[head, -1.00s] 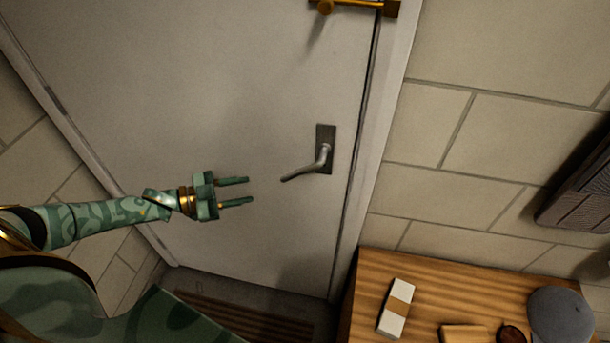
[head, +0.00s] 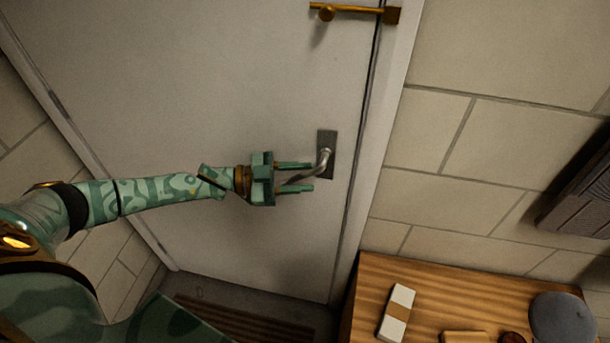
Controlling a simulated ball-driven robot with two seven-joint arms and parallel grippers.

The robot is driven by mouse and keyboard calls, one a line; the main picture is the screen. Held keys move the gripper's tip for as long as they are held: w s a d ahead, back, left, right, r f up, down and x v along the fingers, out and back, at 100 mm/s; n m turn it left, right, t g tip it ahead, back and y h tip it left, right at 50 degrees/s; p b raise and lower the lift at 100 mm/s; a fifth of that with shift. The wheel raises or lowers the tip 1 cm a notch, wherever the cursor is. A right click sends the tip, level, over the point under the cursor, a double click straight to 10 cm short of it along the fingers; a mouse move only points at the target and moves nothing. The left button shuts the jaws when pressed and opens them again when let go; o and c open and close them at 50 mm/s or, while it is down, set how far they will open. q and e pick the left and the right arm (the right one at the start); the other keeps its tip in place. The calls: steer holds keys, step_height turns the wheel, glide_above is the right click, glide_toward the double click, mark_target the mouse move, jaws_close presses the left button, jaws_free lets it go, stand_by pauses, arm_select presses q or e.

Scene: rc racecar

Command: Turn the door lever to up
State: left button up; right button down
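The door lever (head: 324,162) is a grey metal handle on a dark plate on the pale door (head: 190,90). It slants down to the left from its pivot. My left gripper (head: 308,177) is open, its two green fingers pointing right. The lever's free end lies between the fingers, one finger above it and one below. I cannot tell whether either finger touches the lever. My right gripper is not in view.
A brass latch bar (head: 345,11) sits high on the door's right edge. A wooden cabinet (head: 365,290) at the lower right bears a white banded box (head: 397,311) and a grey rounded object (head: 561,318). A slatted mat (head: 240,318) lies below the door.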

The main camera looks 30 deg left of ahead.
arm_select(q)
steer(key=shift+w+d, duration=0.35)
steer(key=shift+d, duration=0.2)
